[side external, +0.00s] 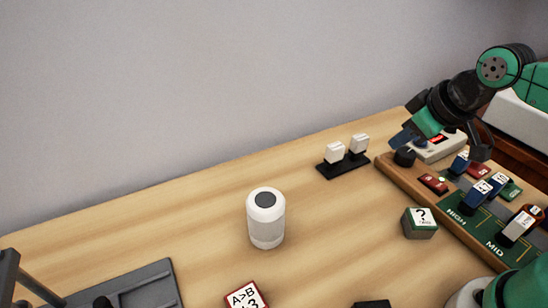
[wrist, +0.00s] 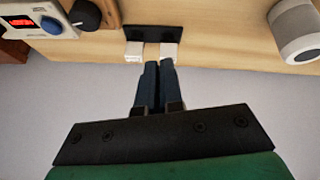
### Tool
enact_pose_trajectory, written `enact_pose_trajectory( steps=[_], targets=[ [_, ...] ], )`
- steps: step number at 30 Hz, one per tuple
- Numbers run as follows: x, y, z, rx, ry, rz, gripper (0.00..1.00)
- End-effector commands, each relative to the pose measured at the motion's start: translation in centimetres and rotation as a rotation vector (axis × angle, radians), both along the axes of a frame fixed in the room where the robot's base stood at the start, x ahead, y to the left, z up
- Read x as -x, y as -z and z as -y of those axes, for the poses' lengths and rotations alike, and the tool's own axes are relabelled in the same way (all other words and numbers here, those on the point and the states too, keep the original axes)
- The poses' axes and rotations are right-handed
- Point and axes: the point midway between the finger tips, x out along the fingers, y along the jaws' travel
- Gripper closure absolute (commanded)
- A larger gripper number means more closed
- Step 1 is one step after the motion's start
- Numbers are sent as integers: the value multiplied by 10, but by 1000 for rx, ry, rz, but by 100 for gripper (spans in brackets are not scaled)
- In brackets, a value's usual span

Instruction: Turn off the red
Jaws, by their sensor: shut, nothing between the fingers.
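My gripper (side external: 402,138) is shut with nothing in it, its blue fingers held above the left end of the wooden board, near a black knob (side external: 404,157). In the wrist view my gripper (wrist: 152,66) points toward a black base with two white blocks. A white device with a lit red display (side external: 436,145) is partly hidden behind my gripper; its display (wrist: 20,22) and blue knob (wrist: 51,26) show in the wrist view. On the board, a red block (side external: 432,184) lies near a small green light, and another red piece (side external: 478,170) lies farther back.
The board (side external: 388,168) carries several blue labelled pieces and green HIGH and MID panels. A white speaker-like cylinder (side external: 266,228) stands mid-table. The black base with white blocks (side external: 343,168) is behind it.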

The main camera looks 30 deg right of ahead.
Motion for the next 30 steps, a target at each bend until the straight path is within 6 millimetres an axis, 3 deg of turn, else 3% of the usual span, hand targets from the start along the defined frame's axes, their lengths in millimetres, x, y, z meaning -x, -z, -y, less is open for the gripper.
enact_pose_trajectory(
  steps=[9, 18, 24, 30],
  targets=[
    [1, -18, 59, 268, -556, -346, 100],
    [11, -30, 107, 271, -1122, -555, 100],
    [17, -34, 122, 234, -1318, -583, 100],
    [18, -34, 124, 228, -1360, -584, 100]
  ],
)
